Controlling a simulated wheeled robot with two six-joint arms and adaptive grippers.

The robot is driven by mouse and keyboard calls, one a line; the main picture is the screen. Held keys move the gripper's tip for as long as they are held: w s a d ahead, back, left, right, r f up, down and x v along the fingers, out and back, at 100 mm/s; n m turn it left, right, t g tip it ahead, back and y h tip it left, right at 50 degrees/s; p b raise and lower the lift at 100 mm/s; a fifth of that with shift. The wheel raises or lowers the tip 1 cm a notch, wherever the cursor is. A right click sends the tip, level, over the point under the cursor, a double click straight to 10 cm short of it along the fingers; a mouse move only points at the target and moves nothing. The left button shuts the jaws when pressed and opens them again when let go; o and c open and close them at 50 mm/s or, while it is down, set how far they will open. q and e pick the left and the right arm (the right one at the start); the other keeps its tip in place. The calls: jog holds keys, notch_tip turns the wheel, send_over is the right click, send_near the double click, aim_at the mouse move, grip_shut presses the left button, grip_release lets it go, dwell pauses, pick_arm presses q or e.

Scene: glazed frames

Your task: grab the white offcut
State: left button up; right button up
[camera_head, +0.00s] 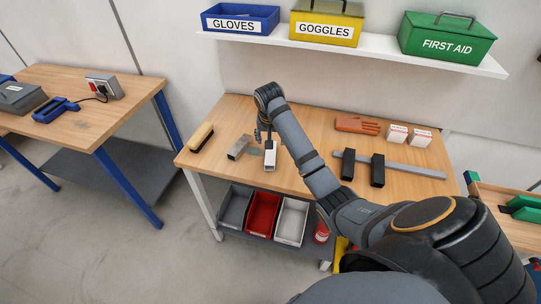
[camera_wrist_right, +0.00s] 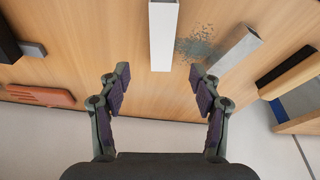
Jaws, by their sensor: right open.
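The white offcut (camera_head: 270,158) lies on the wooden workbench, left of its middle. It also shows in the right wrist view (camera_wrist_right: 163,38), running in from the top edge, with its near end between the fingertip lines. My right gripper (camera_head: 264,134) is above the bench beside the offcut's far end, reaching in from the right. In the wrist view its two fingers (camera_wrist_right: 159,76) are wide apart with nothing gripped. I cannot tell how far above the offcut they are. My left gripper is in neither view.
A grey metal offcut (camera_head: 238,147) lies left of the white one, with shavings (camera_wrist_right: 200,45) between them. A brush (camera_head: 201,137) lies at the left.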

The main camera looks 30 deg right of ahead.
send_over(271, 153)
jog(key=s, duration=0.1)
jog(key=f, duration=0.3)
jog(key=f+p, duration=0.1)
jog(key=shift+a+f, duration=0.3)
jog(key=shift+f, duration=0.3)
jog(key=x, duration=0.2)
jog(key=p+x, duration=0.1)
jog(key=x, duration=0.1)
jog(key=shift+s+a, duration=0.1)
jog(key=shift+a, duration=0.15)
jog(key=shift+d+f, duration=0.1)
jog(key=shift+f, duration=0.35)
jog(key=shift+r, duration=0.1)
jog(key=c, duration=1.3)
jog(key=shift+o, duration=0.2)
